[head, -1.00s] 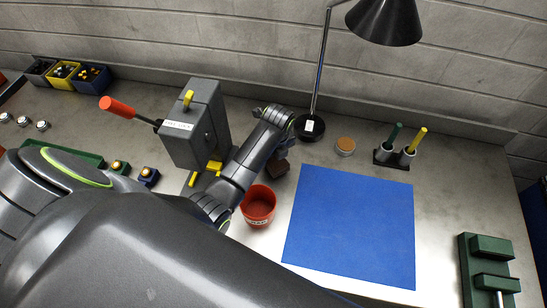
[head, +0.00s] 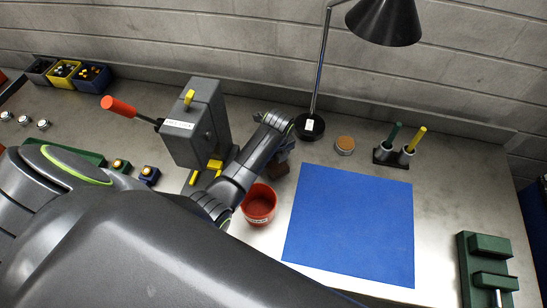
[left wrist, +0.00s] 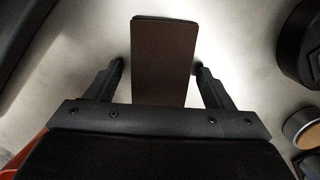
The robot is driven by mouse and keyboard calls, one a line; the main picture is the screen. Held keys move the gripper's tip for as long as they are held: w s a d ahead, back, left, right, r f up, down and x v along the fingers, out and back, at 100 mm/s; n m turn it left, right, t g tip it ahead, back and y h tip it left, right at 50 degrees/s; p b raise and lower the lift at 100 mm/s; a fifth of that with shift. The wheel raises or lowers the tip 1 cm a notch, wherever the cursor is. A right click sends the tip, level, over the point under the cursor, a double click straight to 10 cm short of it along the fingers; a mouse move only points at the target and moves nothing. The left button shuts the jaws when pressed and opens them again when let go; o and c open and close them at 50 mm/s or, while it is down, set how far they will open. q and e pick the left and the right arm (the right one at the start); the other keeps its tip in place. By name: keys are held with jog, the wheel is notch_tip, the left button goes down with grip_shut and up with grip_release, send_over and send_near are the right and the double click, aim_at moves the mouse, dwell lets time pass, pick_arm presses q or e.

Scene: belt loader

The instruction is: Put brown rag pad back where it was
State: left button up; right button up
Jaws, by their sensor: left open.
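The brown rag pad (head: 278,169) lies on the grey bench between the grey lever press and the blue mat, behind the red pot. My left arm partly hides it in the head view. In the left wrist view the pad (left wrist: 164,62) is a flat brown block with a dark far edge. My left gripper (left wrist: 158,68) is open, with one finger on each side of the pad and a visible gap at both sides. In the head view the left gripper (head: 284,150) is over the pad, its fingers mostly hidden. My right gripper is out of view.
A red pot (head: 258,205) stands close in front of the pad. The blue mat (head: 350,225) is to the right and bare. The lamp base (head: 309,127) and a round cork-topped tin (head: 345,145) stand behind. The grey press (head: 195,125) is to the left.

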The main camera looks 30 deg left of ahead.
aim_at(275, 162)
pick_arm(q)
jog(key=r, duration=0.3)
jog(key=r+b, duration=0.1)
jog(key=r, duration=0.2)
jog(key=d+r+b, duration=0.1)
jog(key=r, duration=0.1)
jog(key=shift+s+r, duration=0.2)
jog(key=shift+r, duration=0.2)
jog(key=r+p, duration=0.1)
jog(key=r, duration=0.2)
jog(key=shift+s+d+r, duration=0.1)
jog(key=shift+s+r, duration=0.1)
